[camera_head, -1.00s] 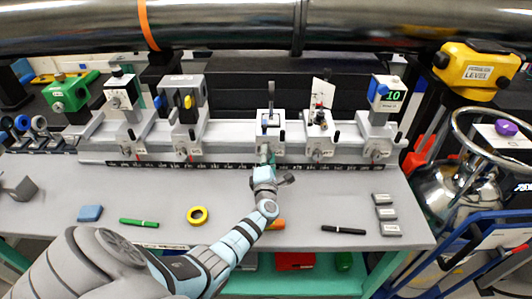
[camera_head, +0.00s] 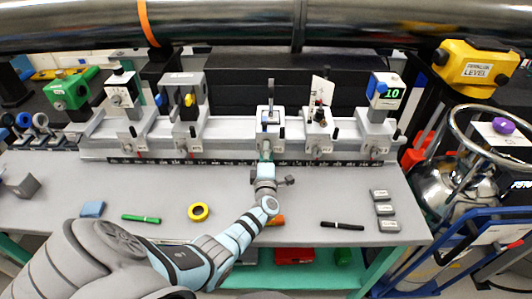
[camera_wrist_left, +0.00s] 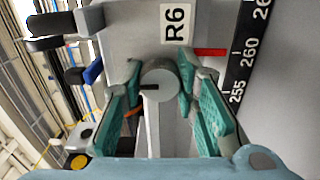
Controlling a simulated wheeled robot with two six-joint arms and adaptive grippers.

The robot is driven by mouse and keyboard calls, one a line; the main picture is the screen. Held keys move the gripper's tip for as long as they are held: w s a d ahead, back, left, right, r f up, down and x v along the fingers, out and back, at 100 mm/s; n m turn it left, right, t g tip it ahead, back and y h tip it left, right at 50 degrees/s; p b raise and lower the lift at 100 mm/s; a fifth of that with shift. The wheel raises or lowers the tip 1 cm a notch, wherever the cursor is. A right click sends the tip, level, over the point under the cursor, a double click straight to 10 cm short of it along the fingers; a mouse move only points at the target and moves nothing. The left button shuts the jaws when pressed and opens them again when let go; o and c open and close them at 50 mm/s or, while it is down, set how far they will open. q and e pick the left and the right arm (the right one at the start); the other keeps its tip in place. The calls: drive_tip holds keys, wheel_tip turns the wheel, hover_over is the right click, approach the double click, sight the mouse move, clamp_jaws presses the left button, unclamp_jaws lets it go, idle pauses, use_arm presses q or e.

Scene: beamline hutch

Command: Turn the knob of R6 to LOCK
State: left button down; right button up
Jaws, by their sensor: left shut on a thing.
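The carrier labelled R6 (camera_wrist_left: 176,22) fills the middle of the left wrist view; in the head view it stands at the centre of the rail (camera_head: 270,122). Its grey round knob (camera_wrist_left: 150,75) has a short black mark pointing left in the wrist view. My left gripper (camera_wrist_left: 159,84) is shut on this knob, with one teal finger on each side. In the head view my left gripper (camera_head: 264,158) reaches the carrier's front and hides the knob. No LOCK lettering is readable. My right gripper is not in view.
Other carriers stand on both sides along the rail, including one with a green display (camera_head: 386,92). A dark pipe (camera_head: 400,28) crosses above.

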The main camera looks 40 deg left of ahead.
use_arm(q)
drive_tip(key=c, duration=1.2)
unclamp_jaws()
drive_tip(key=v, duration=1.2)
drive_tip(key=shift+d, duration=0.1)
